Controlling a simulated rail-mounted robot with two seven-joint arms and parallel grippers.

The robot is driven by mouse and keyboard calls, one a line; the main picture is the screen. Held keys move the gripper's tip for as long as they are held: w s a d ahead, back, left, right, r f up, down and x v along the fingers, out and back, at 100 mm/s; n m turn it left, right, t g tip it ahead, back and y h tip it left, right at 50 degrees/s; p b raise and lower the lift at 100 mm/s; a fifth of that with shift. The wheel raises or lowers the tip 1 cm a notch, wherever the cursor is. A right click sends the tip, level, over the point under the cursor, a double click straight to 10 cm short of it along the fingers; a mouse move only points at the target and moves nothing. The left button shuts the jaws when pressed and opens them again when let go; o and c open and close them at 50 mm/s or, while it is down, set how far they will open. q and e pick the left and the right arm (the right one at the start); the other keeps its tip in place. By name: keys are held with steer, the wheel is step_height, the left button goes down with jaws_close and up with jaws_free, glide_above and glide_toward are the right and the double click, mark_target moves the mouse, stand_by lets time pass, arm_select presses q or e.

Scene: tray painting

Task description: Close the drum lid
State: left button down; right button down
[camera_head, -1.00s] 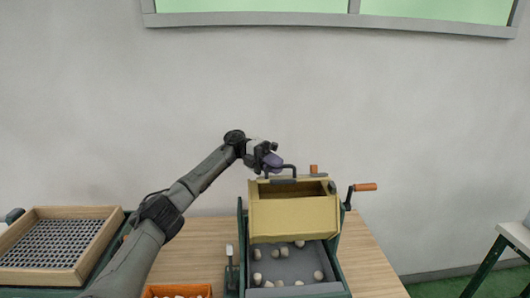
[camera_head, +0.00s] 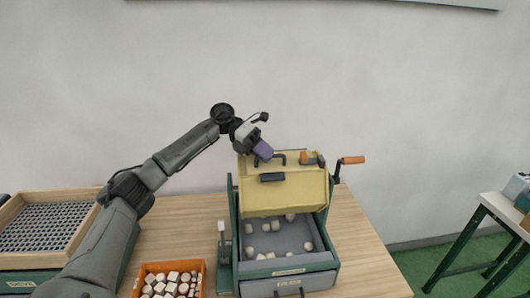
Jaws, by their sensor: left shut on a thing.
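The yellow drum (camera_head: 285,199) sits in a green frame above a grey drawer. Its yellow lid (camera_head: 297,171) lies over the top, and no dark opening shows. My left gripper (camera_head: 266,152) is at the back left of the lid, its purple fingers shut on the dark lid handle (camera_head: 281,157). The fingers partly hide the handle, so the exact grip is hard to see. A dark latch bar (camera_head: 272,177) is on the drum's front upper edge. I cannot tell whether the lid is fully seated. My right gripper is not in view.
An orange-handled crank (camera_head: 351,160) sticks out at the drum's right. The open drawer (camera_head: 290,265) below holds several pale pieces. An orange bin (camera_head: 143,285) of pale pieces and a wooden-framed mesh tray (camera_head: 84,208) are to the left. The table's right side (camera_head: 365,250) is clear.

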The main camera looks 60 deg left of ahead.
arm_select(q)
steer(key=shift+f, duration=0.1)
steer(key=c, duration=1.4)
jaws_free()
steer(key=shift+c, duration=0.2)
steer(key=p+v, duration=0.3)
steer(key=v, duration=1)
steer(key=shift+s+a, duration=0.2)
steer(key=shift+a, duration=0.1)
